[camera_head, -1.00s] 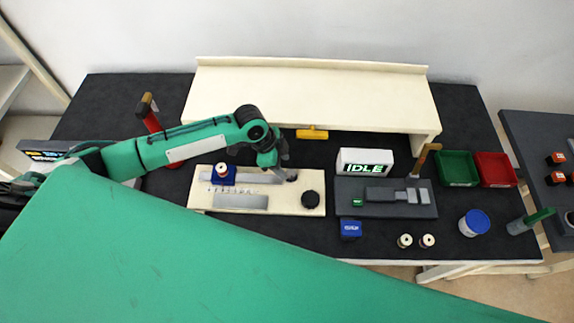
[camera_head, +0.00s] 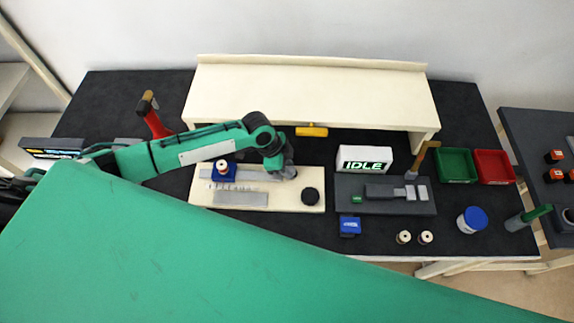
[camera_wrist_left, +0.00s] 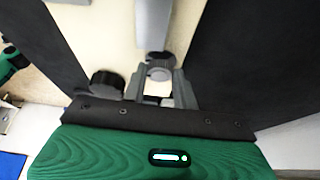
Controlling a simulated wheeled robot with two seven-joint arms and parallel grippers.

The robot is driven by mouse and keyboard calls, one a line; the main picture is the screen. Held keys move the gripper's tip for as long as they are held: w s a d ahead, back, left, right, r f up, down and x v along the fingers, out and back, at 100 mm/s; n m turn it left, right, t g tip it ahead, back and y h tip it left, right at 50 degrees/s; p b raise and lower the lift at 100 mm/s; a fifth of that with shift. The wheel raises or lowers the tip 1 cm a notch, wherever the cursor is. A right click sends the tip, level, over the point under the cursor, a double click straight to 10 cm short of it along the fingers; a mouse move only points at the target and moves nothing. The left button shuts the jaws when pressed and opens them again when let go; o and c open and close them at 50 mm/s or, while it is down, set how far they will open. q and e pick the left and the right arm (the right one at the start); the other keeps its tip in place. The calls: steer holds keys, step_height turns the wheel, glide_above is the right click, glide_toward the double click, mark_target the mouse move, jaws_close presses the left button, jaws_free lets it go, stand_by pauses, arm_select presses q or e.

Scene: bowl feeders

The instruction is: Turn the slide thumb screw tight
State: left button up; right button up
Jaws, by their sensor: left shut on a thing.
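The cream board (camera_head: 283,203) lies on the dark bench and carries a metal slide rail (camera_head: 250,176). The slide thumb screw, a grey knurled knob (camera_wrist_left: 160,68), shows in the left wrist view between my fingers. My left gripper (camera_wrist_left: 160,88) is shut on it. In the head view my left gripper (camera_head: 288,173) is down at the board's upper right part and hides the screw there. A black round knob (camera_head: 309,195) stands apart on the board's right end; it also shows in the left wrist view (camera_wrist_left: 107,84). My right gripper is not in view.
A blue block with a red and white top (camera_head: 223,171) stands at the board's left. The white box reading IDLE (camera_head: 364,159) and a grey fixture plate (camera_head: 385,206) stand to the right. A cream shelf (camera_head: 310,90) runs behind. A red-handled tool (camera_head: 155,124) stands at left.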

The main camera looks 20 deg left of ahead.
arm_select(q)
steer(key=shift+w+m, duration=0.1)
steer(key=shift+m, duration=0.5)
steer(key=o, duration=1)
steer(key=shift+c, duration=0.2)
steer(key=w+b+v, duration=0.1)
steer(key=b+v, duration=0.2)
steer(key=v, duration=1)
steer(key=shift+s+a+r+b, duration=0.3)
steer(key=shift+r+b, duration=0.05)
